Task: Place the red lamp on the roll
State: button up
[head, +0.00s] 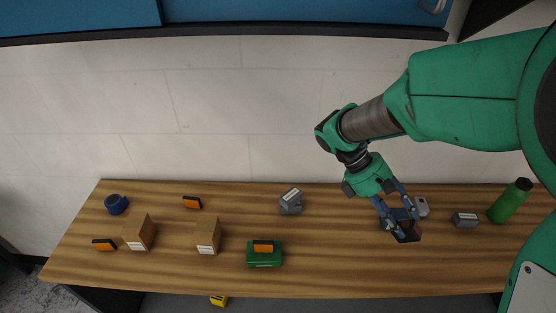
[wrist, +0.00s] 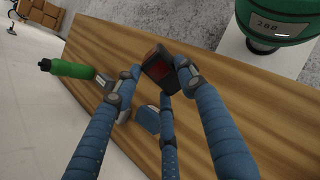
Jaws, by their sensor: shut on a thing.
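The red lamp is a small dark block with a red face (wrist: 160,74), between my fingertips in the wrist view. In the head view the lamp (head: 409,233) shows as a dark block at the tips of my gripper (head: 400,226), over the right part of the table. My gripper is shut on it, and the lamp looks tilted. Whether it is clear of the tabletop is hard to tell. The roll (head: 116,204), dark blue and round, lies at the far left end of the table, well away from my gripper. Nothing sits on it.
The wooden table (head: 340,265) holds two cardboard boxes (head: 208,236), orange-and-black items (head: 192,202), a green case (head: 264,260) with an orange item on top, and grey boxes (head: 290,202). A grey box (head: 465,219) and green bottle (head: 511,201) stand right of my gripper.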

jog(key=w+a+f+n+t+h+p, duration=0.1)
jog(key=w+a+n+t+h+p, duration=0.15)
jog(key=w+a, duration=0.6)
jog(key=w+a+n+t+h+p, duration=0.1)
jog(key=w+a+n+t+h, duration=0.3)
jog(key=a, duration=0.7)
jog(key=w+a+f+n+t+p, duration=0.1)
jog(key=w+a+n, duration=0.1)
jog(key=w+a, duration=0.65)
jog(key=a+n+t+p, duration=0.1)
jog(key=a+n+t, duration=0.25)
jog(key=a, duration=1.15)
jog(key=s+a+n+t+y+p, duration=0.15)
jog(key=a+t, duration=0.25)
jog(key=a, duration=0.8)
jog(key=s+a+n+t+y+p, duration=0.1)
jog(key=s+a+n+t+y, duration=0.2)
jog(key=a, duration=0.9)
jog(key=s+a+f+n+t+y, duration=0.2)
jog(key=s+a+f+t+y, duration=0.1)
jog(key=s+a, duration=0.8)
jog(key=shift+s+f+n, duration=0.35)
jog(key=shift+s+f, duration=0.25)
jog(key=shift+s, duration=0.45)
jog(key=shift+a, duration=0.15)
